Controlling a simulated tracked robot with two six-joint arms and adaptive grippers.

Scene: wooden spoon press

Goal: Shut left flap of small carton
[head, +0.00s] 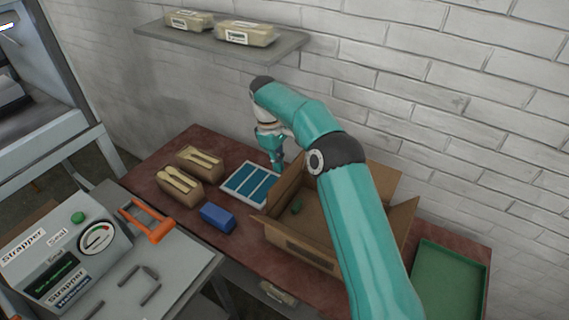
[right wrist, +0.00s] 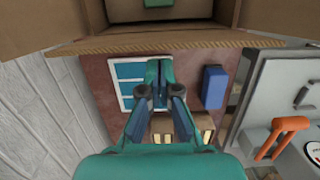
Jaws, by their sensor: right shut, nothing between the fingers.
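The small open carton (head: 300,250) stands on the dark red table, partly hidden behind my right arm. Its left flap (head: 284,190) stands up and leans outward at the carton's left side. The flap's corrugated edge (right wrist: 160,44) crosses the upper part of the right wrist view. My right gripper (head: 277,164) is shut and empty, just left of the flap near its far end, above the table. Its closed fingers (right wrist: 156,68) show below the flap edge in the wrist view. I cannot tell whether they touch the flap. My left gripper is not in view.
A green item (head: 296,206) lies inside the carton. The carton's right flap (head: 403,222) is open. A blue-and-white tray (head: 228,198), a blue block (head: 217,218) and boxes of wooden spoons (head: 180,188) stand left. A green tray (head: 450,282) lies right.

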